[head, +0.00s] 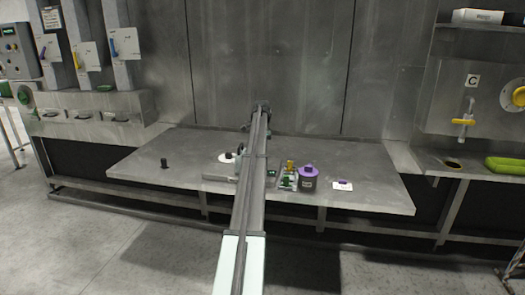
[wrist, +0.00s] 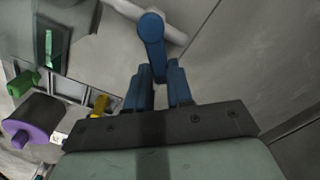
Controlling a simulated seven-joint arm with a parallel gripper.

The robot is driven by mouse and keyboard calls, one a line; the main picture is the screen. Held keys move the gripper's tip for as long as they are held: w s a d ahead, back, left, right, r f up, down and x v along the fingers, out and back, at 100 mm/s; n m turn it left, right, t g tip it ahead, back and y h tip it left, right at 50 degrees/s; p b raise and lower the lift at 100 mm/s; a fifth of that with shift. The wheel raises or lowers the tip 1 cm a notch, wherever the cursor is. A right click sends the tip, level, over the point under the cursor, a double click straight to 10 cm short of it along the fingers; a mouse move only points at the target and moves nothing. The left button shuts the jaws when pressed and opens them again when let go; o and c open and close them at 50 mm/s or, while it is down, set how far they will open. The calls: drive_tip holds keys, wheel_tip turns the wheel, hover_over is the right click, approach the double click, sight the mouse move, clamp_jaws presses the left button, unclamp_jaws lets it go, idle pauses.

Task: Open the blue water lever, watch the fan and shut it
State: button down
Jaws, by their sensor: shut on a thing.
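My gripper (wrist: 159,75) shows in the wrist view with its two blue fingers on either side of the blue lever (wrist: 152,30). It is shut on the lever. The lever's round end stands out beyond the fingertips, in front of a pale pipe (wrist: 177,31). In the head view my own arm hides the gripper and this lever. A grey housing (wrist: 45,30) with a green strip is at upper left in the wrist view. I cannot make out a fan or whether it turns.
A dark canister with a purple lid (head: 308,172) and a small tray with green and yellow pieces (head: 288,181) stand right of my arm on the metal table (head: 375,198). A black peg (head: 164,163) stands left.

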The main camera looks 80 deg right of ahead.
drive_tip(key=n, duration=0.1)
drive_tip(key=w+d+n, duration=0.1)
drive_tip(key=n, duration=0.2)
drive_tip(key=shift+w+d+n, duration=0.15)
drive_tip(key=shift+w+n, duration=0.1)
drive_tip(key=shift+n, duration=0.05)
drive_tip(key=shift+w+d+n, duration=0.1)
drive_tip(key=shift+w+n, duration=0.3)
drive_tip(key=shift+n, duration=0.6)
drive_tip(key=shift+w+d+n, duration=0.1)
drive_tip(key=shift+w+n, duration=0.25)
drive_tip(key=shift+n, duration=0.65)
drive_tip(key=c, duration=1)
unclamp_jaws()
drive_tip(key=shift+r, duration=0.1)
wheel_tip(320, 180, up, 14)
drive_tip(key=shift+f, duration=0.2)
